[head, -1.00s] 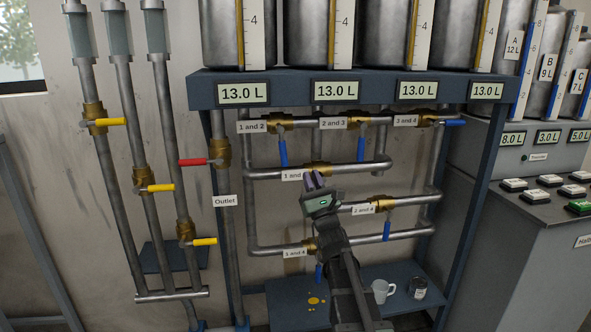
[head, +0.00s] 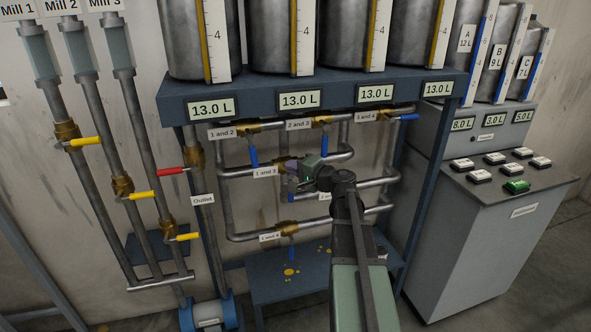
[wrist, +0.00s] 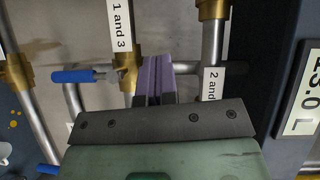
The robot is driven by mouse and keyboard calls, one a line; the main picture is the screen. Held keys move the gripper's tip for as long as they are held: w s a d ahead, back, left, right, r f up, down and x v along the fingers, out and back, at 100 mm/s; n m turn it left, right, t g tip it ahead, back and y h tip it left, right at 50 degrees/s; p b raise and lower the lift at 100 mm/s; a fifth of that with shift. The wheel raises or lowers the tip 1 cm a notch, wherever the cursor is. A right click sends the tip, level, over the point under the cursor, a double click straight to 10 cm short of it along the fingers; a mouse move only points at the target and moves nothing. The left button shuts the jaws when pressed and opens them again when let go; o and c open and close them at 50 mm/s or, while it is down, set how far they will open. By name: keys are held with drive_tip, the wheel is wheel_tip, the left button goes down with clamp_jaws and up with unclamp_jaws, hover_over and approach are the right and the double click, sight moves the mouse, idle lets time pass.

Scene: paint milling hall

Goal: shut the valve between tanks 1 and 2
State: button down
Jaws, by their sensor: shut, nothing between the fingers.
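The valve between tanks 1 and 2 (head: 247,127) is a brass fitting on the upper pipe, beside the label "1 and 2" (head: 222,132). Its blue lever (head: 254,157) hangs down, across the horizontal pipe. My gripper (head: 291,167) is shut and empty, to the right of and a little below that lever, by the "1 and 3" label (head: 265,172). In the wrist view its purple fingers (wrist: 154,78) are together, beside the brass "1 and 3" valve (wrist: 127,67) and its blue lever (wrist: 80,76). The lever of valve 1 and 2 does not clearly show there.
The 2 and 3 lever (head: 324,143) hangs down to the right. The 3 and 4 lever (head: 404,117) lies along its pipe. The red outlet lever (head: 173,171) is to the left. The blue tank shelf (head: 300,98) overhangs the pipes. A control console (head: 490,210) stands right.

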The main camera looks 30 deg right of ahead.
sight(257, 164)
drive_tip(key=w+a, duration=0.5)
drive_tip(key=w, duration=0.2)
drive_tip(key=shift+a+f+b, duration=0.2)
drive_tip(key=shift+f+b, duration=0.15)
drive_tip(key=shift+f, duration=0.05)
drive_tip(key=shift+w+a+f+m+b, duration=0.15)
drive_tip(key=shift+a+b, duration=0.15)
drive_tip(key=shift+a, duration=0.15)
drive_tip(key=shift+w+a+f+m+b, duration=0.1)
drive_tip(key=shift+a+m+b, duration=0.05)
drive_tip(key=shift+a+b, duration=0.2)
